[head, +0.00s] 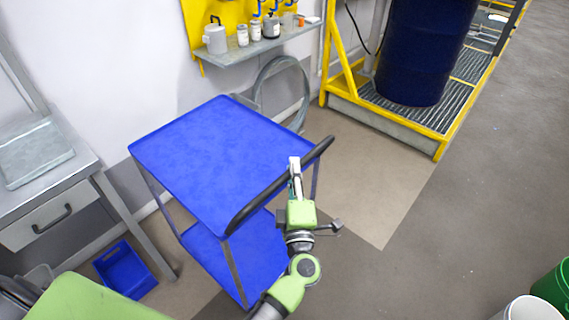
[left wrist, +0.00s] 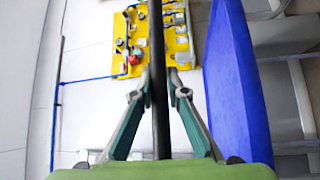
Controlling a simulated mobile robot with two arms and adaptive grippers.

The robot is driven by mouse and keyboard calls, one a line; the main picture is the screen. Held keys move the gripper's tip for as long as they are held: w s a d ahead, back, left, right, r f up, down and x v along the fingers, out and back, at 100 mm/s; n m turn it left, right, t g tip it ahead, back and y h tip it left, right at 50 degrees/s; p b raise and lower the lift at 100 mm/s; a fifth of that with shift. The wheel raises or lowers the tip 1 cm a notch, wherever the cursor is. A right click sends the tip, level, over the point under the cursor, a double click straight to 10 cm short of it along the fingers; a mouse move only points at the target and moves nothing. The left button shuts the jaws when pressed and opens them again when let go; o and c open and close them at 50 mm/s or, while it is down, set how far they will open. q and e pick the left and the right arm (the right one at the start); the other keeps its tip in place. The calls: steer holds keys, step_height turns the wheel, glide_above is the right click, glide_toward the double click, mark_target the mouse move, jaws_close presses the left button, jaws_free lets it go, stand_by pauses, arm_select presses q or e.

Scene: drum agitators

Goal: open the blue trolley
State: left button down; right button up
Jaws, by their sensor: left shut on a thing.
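The blue trolley (head: 215,150) stands against the wall, with a flat blue top, a lower blue shelf (head: 250,255) and grey legs. A black handle bar (head: 257,200) runs along its near right side. My left gripper (head: 294,168) is at the middle of this handle. In the left wrist view the two fingers (left wrist: 160,88) close around the black handle (left wrist: 158,45), and the blue trolley top (left wrist: 235,85) shows to the right of it. My right gripper is not in view.
A steel bench (head: 60,195) stands at the left, with a blue crate (head: 125,268) beneath it. A dark blue drum (head: 425,50) stands on a yellow-framed grating (head: 420,122) behind. A white bin (head: 530,308) and a green bin (head: 555,288) are at lower right.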

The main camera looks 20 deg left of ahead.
arm_select(q)
steer(key=shift+f, duration=0.1)
steer(key=c, duration=2)
jaws_free()
steer(key=shift+o, duration=0.2)
steer(key=v, duration=0.7)
steer(key=shift+s, duration=0.3)
steer(key=shift+d, duration=0.2)
